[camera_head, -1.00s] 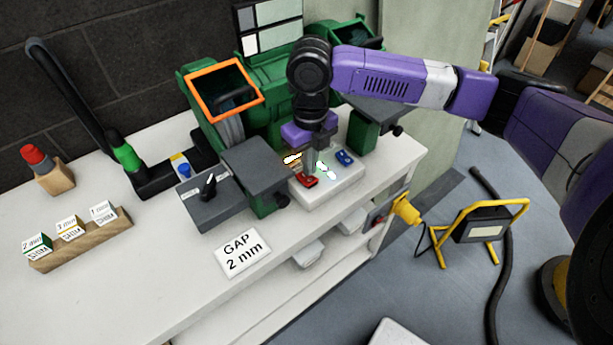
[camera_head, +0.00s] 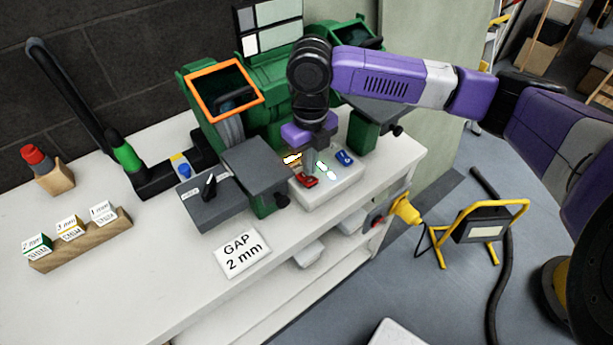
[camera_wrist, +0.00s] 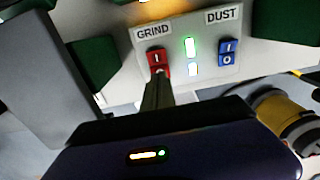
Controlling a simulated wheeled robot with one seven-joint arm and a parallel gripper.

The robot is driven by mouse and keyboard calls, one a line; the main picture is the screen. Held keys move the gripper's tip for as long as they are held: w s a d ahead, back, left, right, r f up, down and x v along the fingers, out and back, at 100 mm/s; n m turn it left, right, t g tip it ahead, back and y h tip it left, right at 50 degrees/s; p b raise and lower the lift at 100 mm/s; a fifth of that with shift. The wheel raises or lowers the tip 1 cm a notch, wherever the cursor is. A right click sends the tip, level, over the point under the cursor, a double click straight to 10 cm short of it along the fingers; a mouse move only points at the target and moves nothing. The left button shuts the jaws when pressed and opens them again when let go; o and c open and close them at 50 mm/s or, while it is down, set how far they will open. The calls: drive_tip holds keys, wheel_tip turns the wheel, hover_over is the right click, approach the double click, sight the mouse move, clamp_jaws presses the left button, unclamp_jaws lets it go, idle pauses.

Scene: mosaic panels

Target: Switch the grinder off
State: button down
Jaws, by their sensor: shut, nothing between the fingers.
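The green bench grinder (camera_head: 272,75) stands at the back of the white bench. In front of it is a pale switch box (camera_head: 333,188). The wrist view shows a red rocker (camera_wrist: 158,57) under the label GRIND, with the I mark visible and its lower part hidden by my fingertips. A blue rocker (camera_wrist: 227,54) marked I and O sits under DUST. My gripper (camera_wrist: 159,75) is shut and empty, its tips at the lower end of the red rocker; I cannot tell if they touch. In the head view my gripper (camera_head: 309,170) points down just behind the red rocker (camera_head: 307,180).
Lit lamps (camera_wrist: 190,47) show between the rockers. Grey rest plates (camera_head: 262,165) flank the switch box closely.

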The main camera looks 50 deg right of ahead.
sight(310, 180)
drive_tip(key=shift+f+b, duration=0.95)
drive_tip(key=shift+f, duration=0.5)
idle(1.2)
drive_tip(key=shift+r, duration=0.1)
drive_tip(key=shift+r+p, duration=2.75)
drive_tip(key=shift+r, duration=0.7)
